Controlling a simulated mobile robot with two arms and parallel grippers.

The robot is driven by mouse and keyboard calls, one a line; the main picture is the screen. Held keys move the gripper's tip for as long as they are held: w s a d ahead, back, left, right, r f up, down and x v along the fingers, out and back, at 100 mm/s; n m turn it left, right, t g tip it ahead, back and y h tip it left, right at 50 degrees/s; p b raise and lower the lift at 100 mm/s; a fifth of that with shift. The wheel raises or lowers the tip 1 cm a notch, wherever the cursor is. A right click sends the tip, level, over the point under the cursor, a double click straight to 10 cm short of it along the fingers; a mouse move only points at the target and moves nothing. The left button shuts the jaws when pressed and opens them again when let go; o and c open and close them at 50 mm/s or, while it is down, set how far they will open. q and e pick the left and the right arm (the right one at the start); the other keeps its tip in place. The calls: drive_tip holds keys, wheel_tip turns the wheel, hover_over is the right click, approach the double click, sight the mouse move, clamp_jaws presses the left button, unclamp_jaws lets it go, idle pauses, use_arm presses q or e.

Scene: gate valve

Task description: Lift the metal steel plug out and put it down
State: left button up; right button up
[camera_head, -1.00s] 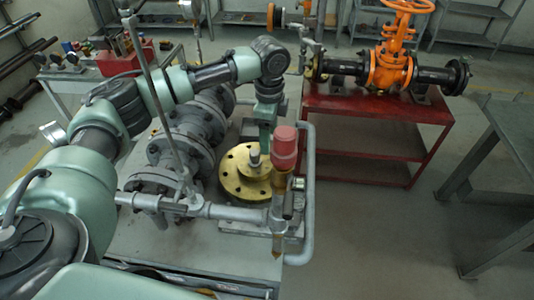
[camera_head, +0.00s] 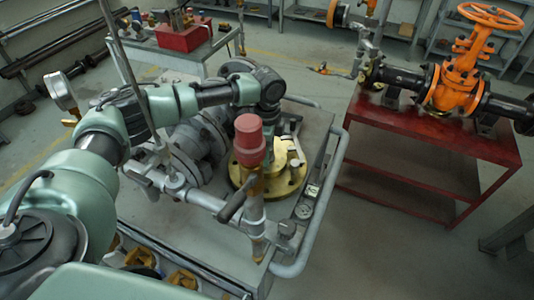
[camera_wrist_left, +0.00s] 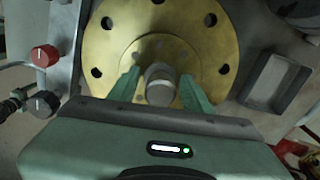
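The metal steel plug (camera_wrist_left: 160,85) is a short grey cylinder standing at the middle of a round brass flange (camera_wrist_left: 98,38) with bolt holes. In the left wrist view my left gripper (camera_wrist_left: 160,92) has one finger on each side of the plug, with narrow gaps showing, so it looks open around it. In the head view the flange (camera_head: 292,185) is partly behind a red-capped valve (camera_head: 250,140). The plug and my left fingertips cannot be made out there. My right gripper is in neither view.
Grey pipes and flanges (camera_head: 195,145) stand left of the brass flange. A tube rail (camera_head: 325,195) edges the bench on the right. A red table (camera_head: 425,125) with an orange gate valve (camera_head: 455,80) stands beyond. In the wrist view a rectangular metal frame (camera_wrist_left: 275,80) lies right of the flange.

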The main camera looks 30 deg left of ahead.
use_arm(q)
clamp_jaws()
drive_tip(key=shift+w+r, duration=0.1)
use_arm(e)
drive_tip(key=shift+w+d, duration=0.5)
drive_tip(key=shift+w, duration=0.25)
use_arm(q)
wheel_tip(320, 180, up, 24)
drive_tip(key=p, duration=0.4)
drive_tip(key=shift+r, duration=0.2)
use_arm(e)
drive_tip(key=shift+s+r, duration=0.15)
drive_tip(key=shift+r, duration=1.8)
